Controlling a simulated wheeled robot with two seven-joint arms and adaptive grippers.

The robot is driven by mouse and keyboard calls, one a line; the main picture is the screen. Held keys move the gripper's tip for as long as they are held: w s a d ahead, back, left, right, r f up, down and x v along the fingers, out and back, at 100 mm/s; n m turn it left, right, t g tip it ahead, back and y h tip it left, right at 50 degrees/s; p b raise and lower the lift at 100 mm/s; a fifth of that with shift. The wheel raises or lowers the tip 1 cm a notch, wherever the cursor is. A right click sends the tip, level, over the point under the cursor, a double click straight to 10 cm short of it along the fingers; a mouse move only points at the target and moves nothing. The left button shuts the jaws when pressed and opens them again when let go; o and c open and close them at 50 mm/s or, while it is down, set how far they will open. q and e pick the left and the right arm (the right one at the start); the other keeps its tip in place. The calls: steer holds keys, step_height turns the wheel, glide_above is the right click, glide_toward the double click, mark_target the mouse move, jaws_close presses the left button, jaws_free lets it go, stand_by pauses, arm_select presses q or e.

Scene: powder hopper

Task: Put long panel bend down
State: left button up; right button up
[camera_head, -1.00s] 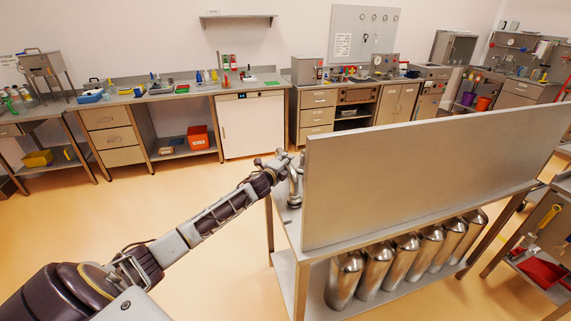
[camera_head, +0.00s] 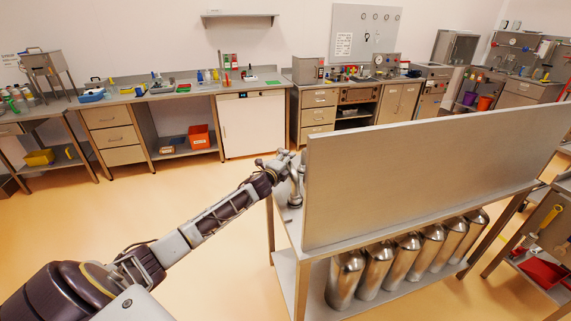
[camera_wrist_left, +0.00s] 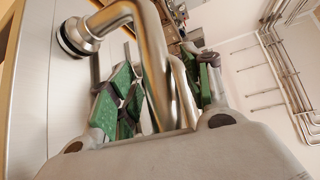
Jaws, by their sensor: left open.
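The long panel bend is a shiny curved metal pipe (camera_wrist_left: 158,65) with a flanged end at the upper left in the left wrist view. In the head view the bend (camera_head: 295,187) is small at the left end of the steel table, beside the upright panel, with its lower end at the table top. My left gripper (camera_head: 283,163) is at the bend. In the left wrist view its green-padded fingers (camera_wrist_left: 165,80) are open, with the pipe running between them. Whether a pad touches the pipe I cannot tell. My right gripper is not in view.
A large upright steel panel (camera_head: 420,180) stands on the table (camera_head: 291,228) and hides much of its top. Several metal canisters (camera_head: 376,268) stand on the shelf below. Open floor (camera_head: 150,205) lies to the left. Cluttered counters line the back wall.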

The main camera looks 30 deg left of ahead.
arm_select(q)
steer(key=shift+r, duration=0.1)
steer(key=s+d+r, duration=0.1)
steer(key=s, duration=1)
steer(key=shift+s+d+r+b, duration=0.25)
steer(key=shift+s+r+b, duration=0.05)
steer(key=shift+s+b, duration=0.1)
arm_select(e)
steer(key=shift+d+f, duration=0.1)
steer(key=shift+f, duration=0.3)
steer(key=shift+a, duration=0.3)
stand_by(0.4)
